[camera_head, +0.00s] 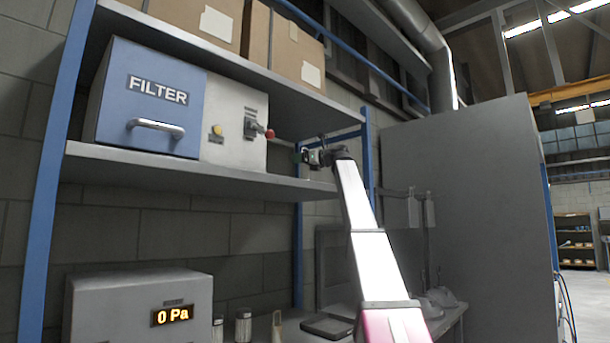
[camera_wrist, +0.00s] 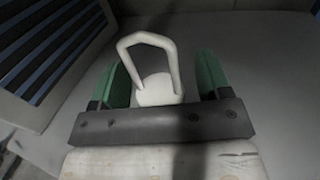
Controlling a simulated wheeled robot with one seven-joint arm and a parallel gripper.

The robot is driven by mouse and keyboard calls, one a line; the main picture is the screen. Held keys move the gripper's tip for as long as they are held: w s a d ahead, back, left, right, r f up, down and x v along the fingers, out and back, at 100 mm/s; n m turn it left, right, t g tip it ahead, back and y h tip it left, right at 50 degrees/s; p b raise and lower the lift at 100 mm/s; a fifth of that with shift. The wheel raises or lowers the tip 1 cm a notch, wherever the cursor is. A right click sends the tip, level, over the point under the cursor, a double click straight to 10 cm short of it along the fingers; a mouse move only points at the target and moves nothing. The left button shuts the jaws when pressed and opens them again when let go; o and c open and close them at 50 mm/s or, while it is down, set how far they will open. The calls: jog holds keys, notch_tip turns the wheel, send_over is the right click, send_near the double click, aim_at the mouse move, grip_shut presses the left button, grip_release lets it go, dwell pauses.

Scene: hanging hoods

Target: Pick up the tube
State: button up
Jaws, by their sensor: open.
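My gripper (camera_head: 312,156) is at the right end of the middle shelf, small and dark in the head view. In the wrist view my gripper (camera_wrist: 164,78) is open, with a green pad on each side. A white bent tube-like loop (camera_wrist: 171,62) with a round pale part under it shows between the pads. The pads stand apart from it on both sides. I cannot tell whether this loop is the tube. In the head view I cannot make it out at the gripper.
A blue and white filter box (camera_head: 158,95) with a red-knobbed lever (camera_head: 262,131) is on the middle shelf (camera_head: 200,175). Cardboard boxes (camera_head: 285,48) are above. A pressure display box (camera_head: 140,303) and small jars (camera_head: 243,325) are below. A slatted panel (camera_wrist: 45,45) is at the wrist view's left.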

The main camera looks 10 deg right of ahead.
grip_shut()
jog(key=shift+r, duration=0.15)
jog(key=shift+r, duration=0.2)
notch_tip(320, 180, up, 3)
jog(key=shift+w+r, duration=0.1)
jog(key=v, duration=1.8)
